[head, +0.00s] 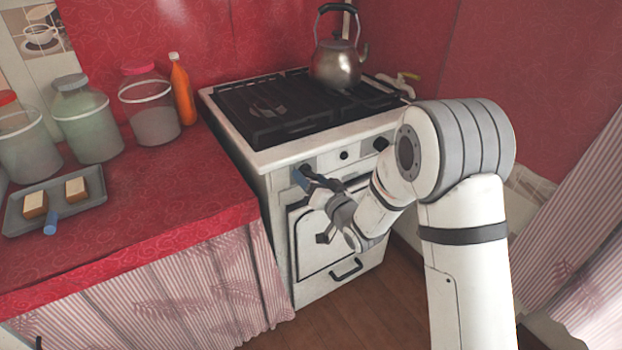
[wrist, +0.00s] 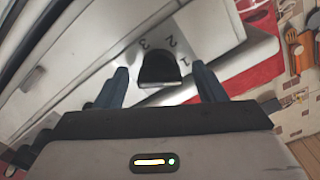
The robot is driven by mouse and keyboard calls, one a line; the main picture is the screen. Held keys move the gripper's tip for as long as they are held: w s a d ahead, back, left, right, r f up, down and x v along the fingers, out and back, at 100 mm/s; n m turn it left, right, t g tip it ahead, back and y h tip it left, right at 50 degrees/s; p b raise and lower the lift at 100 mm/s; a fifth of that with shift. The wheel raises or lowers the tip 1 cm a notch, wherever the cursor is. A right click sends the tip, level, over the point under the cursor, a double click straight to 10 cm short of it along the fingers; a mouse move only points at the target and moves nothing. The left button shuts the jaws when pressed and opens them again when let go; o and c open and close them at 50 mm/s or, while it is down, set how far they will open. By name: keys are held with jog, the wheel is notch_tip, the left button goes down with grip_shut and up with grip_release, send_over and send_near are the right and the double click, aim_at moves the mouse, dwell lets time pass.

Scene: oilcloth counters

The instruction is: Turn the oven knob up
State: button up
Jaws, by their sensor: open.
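The white oven (head: 300,240) stands at the middle of the head view. In the wrist view a black knob (wrist: 159,68) sits on its light panel, with the digits 3, 2 and 1 printed around it. My gripper (head: 304,180) is at the left part of the oven's front panel, where it largely hides the knob in the head view. In the wrist view my gripper (wrist: 160,82) is open, with one blue finger on each side of the knob. Gaps show between fingers and knob; I cannot tell how deep the fingers reach.
Another dark knob (head: 380,143) is at the panel's right. The oven door has a handle (head: 346,269) below it. A kettle (head: 337,62) stands on the black hob (head: 262,112). The red counter (head: 150,205) at the left holds jars, an orange bottle (head: 182,92) and a tray (head: 88,203).

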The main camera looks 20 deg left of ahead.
jog(key=shift+w+a, duration=0.35)
jog(key=shift+a, duration=0.05)
jog(key=shift+c, duration=0.2)
jog(key=c, duration=0.9)
jog(key=shift+d, duration=0.1)
jog(key=shift+c, duration=0.2)
